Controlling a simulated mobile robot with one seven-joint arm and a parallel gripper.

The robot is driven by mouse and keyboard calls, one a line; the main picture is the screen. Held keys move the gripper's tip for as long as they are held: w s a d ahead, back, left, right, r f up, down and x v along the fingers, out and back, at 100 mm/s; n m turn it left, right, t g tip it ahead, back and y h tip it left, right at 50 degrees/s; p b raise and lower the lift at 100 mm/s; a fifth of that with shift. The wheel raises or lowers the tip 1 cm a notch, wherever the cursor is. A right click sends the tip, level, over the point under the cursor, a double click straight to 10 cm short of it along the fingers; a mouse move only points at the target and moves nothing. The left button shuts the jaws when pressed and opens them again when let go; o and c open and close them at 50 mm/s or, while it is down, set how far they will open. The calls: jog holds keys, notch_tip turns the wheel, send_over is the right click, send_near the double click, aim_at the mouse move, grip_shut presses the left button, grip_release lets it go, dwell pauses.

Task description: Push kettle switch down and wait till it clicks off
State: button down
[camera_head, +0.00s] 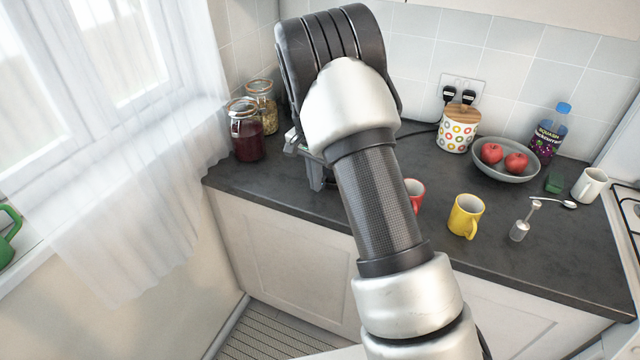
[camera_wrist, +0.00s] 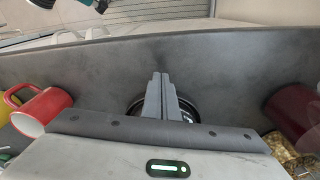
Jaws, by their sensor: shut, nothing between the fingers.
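The kettle and its switch cannot be made out in the head view, where my arm covers that part of the counter. My gripper (camera_head: 317,182) is partly visible there, pointing down over the left part of the counter. In the wrist view, my gripper (camera_wrist: 161,77) has its two grey fingers together, with nothing seen between them. A dark round thing with a shiny rim (camera_wrist: 193,108) shows behind the fingers, mostly hidden; it may be the kettle's base, but I cannot tell. Whether the fingers touch it is unclear.
Two jars (camera_head: 246,140) stand left of my gripper. A red mug (camera_head: 415,190) and yellow mug (camera_head: 465,216) stand right of my arm. A patterned canister (camera_head: 457,134), fruit bowl (camera_head: 506,172) and bottle (camera_head: 549,135) stand farther right. A black cord (camera_head: 420,132) runs behind my arm.

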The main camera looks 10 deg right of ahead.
jog(key=shift+s+a+r, duration=0.4)
jog(key=shift+s+a, duration=0.25)
jog(key=shift+a, duration=0.05)
jog(key=shift+f, duration=0.1)
notch_tip(320, 180, up, 17)
jog(key=s+a, duration=0.1)
jog(key=shift+r, duration=0.2)
jog(key=shift+a, duration=0.1)
